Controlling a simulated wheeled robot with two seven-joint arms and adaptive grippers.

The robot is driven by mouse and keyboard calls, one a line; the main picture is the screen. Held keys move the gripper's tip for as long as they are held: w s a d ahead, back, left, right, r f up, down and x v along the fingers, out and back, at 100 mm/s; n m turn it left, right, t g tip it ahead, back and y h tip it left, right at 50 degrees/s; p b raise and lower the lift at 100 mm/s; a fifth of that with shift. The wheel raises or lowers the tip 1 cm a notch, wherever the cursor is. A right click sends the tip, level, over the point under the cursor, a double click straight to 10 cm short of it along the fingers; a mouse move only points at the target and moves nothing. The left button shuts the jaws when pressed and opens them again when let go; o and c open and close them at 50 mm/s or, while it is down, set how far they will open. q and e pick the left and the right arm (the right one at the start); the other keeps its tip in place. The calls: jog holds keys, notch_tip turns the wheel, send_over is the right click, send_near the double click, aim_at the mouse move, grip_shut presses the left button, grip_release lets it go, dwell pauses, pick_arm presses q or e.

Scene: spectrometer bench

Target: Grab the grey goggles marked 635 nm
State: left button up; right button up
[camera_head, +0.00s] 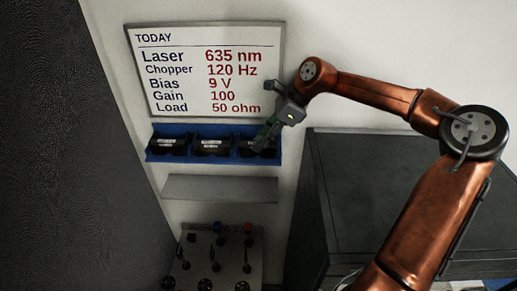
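Three dark goggles sit side by side in a blue wall rack (272,158): a left pair (170,146), a middle pair (212,147) and a right pair (248,150). They carry small pale labels that are too small to read, so I cannot tell which is marked 635 nm. My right gripper (264,137) points down and left at the right pair and covers part of it. I cannot tell whether its fingers touch the goggles or are closed on them. My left gripper is out of view.
A whiteboard (160,75) above the rack reads Laser 635 nm. A grey shelf (220,189) juts out below the rack, with a panel of knobs and cables (222,262) lower down. A dark cabinet (375,180) stands at right under my arm; a dark wall surface (65,150) fills the left.

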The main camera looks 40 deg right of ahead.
grip_shut()
